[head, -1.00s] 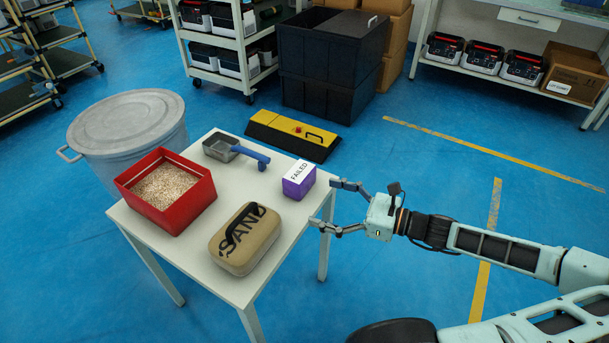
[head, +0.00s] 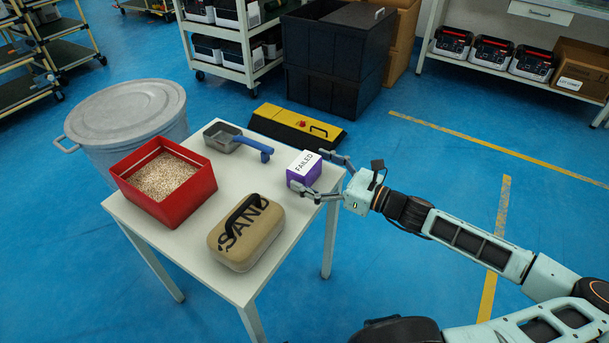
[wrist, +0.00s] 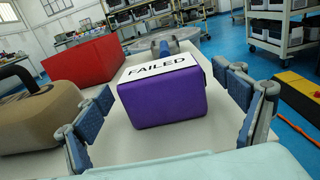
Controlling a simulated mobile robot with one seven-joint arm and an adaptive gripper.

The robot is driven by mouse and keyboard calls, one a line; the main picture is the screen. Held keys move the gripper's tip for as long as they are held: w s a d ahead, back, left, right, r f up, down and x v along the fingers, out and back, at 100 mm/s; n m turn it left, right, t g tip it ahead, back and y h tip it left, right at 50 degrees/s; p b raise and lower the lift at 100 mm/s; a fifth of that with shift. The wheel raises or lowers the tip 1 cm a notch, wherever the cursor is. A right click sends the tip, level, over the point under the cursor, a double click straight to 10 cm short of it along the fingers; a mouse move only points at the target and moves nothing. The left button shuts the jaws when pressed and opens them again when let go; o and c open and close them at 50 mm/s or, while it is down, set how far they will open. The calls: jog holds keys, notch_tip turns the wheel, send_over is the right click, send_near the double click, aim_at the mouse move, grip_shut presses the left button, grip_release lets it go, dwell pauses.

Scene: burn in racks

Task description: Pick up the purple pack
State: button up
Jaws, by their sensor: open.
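The purple pack (head: 303,171) has a white top marked FAILED and stands on the white table (head: 187,241) near its right edge. My gripper (head: 314,174) is open, with one finger on each side of the pack at table height. In the wrist view the pack (wrist: 163,104) sits between the two open fingers (wrist: 170,120), with a visible gap on both sides. The far ends of the fingers reach about alongside the pack. The pack rests on the table and is not gripped.
A tan SAND bag (head: 246,233) is at the table's front. A red box of granules (head: 130,190) is at the left, and a scoop with a blue handle (head: 225,138) behind. A grey bin (head: 125,115) and a yellow-black unit (head: 297,127) stand on the floor.

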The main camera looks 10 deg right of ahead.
jog(key=shift+x, duration=0.95)
jog(key=shift+c, duration=0.2)
jog(key=c, duration=1.5)
jog(key=shift+c, duration=0.9)
jog(key=shift+r, duration=0.1)
